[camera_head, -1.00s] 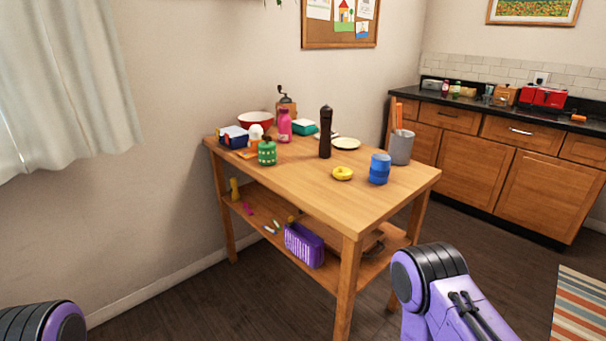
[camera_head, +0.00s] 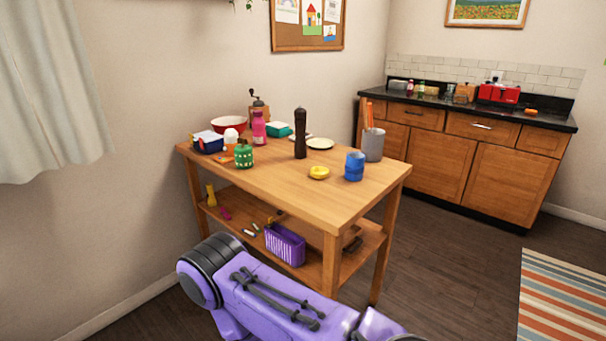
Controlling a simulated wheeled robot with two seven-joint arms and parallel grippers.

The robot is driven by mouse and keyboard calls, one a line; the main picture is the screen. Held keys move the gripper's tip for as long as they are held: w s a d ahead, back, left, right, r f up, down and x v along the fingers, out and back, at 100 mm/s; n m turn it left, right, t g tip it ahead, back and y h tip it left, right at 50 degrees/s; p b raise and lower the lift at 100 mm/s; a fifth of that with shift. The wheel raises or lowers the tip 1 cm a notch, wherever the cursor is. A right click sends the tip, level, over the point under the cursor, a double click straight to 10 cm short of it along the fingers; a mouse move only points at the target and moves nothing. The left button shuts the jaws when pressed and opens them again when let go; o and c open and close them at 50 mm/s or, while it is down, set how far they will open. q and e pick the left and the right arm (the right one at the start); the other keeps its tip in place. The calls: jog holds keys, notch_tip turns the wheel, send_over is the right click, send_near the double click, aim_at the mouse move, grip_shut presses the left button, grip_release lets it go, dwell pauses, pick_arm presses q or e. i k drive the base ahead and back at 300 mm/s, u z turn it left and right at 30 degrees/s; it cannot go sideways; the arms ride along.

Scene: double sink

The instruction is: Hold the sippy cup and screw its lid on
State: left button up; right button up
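The blue sippy cup (camera_head: 354,167) stands upright near the right front part of the wooden table (camera_head: 290,205); its top looks uncovered. The yellow lid (camera_head: 319,172) lies flat on the table just left of the cup, apart from it. A purple link of one of my arms crosses the bottom middle of the view, in front of the table. Neither of my grippers shows.
A dark pepper mill (camera_head: 300,133), a green jar (camera_head: 243,155), a pink bottle (camera_head: 259,130) and a grey utensil holder (camera_head: 373,145) stand on the table. A purple basket (camera_head: 284,244) sits on the lower shelf. The tabletop's front middle is clear.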

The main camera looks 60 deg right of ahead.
aim_at(355, 162)
jog(key=i, duration=1)
jog(key=z, duration=2.15)
